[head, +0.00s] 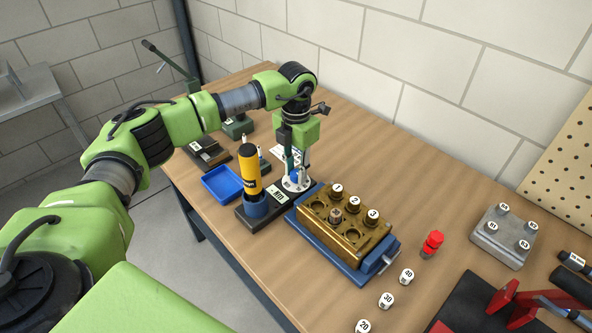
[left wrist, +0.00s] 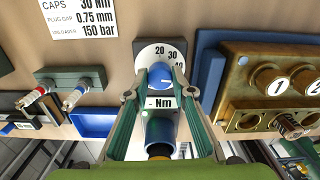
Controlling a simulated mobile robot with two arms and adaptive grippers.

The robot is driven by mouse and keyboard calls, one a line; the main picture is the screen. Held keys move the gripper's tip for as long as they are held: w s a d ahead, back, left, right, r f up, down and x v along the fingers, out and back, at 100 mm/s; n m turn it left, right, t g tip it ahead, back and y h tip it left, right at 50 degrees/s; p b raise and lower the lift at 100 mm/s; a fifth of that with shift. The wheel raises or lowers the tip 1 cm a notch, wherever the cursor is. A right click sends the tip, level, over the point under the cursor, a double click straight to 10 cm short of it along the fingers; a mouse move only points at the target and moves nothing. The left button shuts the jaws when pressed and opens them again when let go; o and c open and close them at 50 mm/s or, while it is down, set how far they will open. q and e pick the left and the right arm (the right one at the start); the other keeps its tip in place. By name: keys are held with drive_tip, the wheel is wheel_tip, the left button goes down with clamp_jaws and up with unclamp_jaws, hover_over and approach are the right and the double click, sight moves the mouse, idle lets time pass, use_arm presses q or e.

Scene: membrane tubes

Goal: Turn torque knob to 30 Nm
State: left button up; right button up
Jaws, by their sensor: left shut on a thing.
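The blue torque knob (left wrist: 160,75) sits on a white dial plate (left wrist: 148,52) marked 20, 30 and 40. In the head view the dial plate (head: 303,187) is partly hidden by my left gripper (head: 296,166), which points down over it. In the left wrist view the fingers of my left gripper (left wrist: 161,93) stand on both sides of the knob and are shut on it. A pale mark shows on the knob, but which number it points to is unclear. A card (left wrist: 82,16) on the bench reads 30 Nm. My right gripper is not in view.
A yellow and black tool (head: 249,168) stands upright in a blue holder (head: 256,207) left of the dial. A brass block (head: 318,228) with numbered caps is close on the right. A blue tray (head: 222,183) lies to the left. A red-topped item (head: 433,241) stands further right.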

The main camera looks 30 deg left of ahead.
use_arm(q)
drive_tip(key=n, duration=0.5)
drive_tip(key=shift+n, duration=0.3)
drive_tip(key=n, duration=0.4)
drive_tip(key=shift+w+r+n, duration=0.1)
drive_tip(key=shift+n, duration=0.6)
drive_tip(key=o, duration=1.1)
